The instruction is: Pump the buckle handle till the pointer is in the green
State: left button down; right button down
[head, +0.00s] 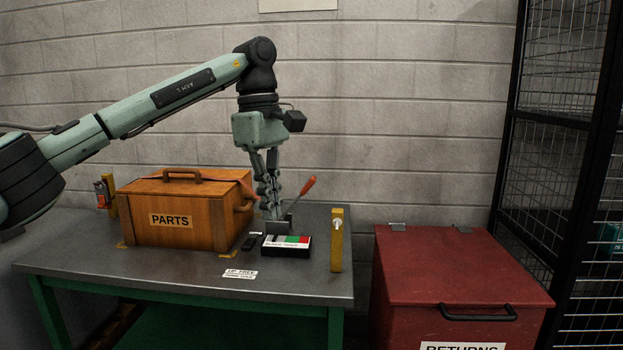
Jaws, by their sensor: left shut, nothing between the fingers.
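The buckle handle (308,186) has an orange-red grip and slants up to the right beside my left gripper. My left gripper (271,213) points down, shut and empty, just left of the handle; I cannot tell whether they touch. The gauge box (287,245) sits in front of the buckle with a white, green and red scale. Its pointer is too small to read. An orange strap (235,181) lies over the wooden PARTS box (185,212) and runs toward the buckle, which the gripper partly hides. My right gripper is not in view.
The grey table (190,272) has free room at its front, around a white label (240,274). A yellow post (337,240) stands at its right edge. A red RETURNS bin (455,265) stands to the right, before a black mesh cage (555,170).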

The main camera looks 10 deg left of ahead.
aim_at(313, 181)
jog(key=i, duration=1.45)
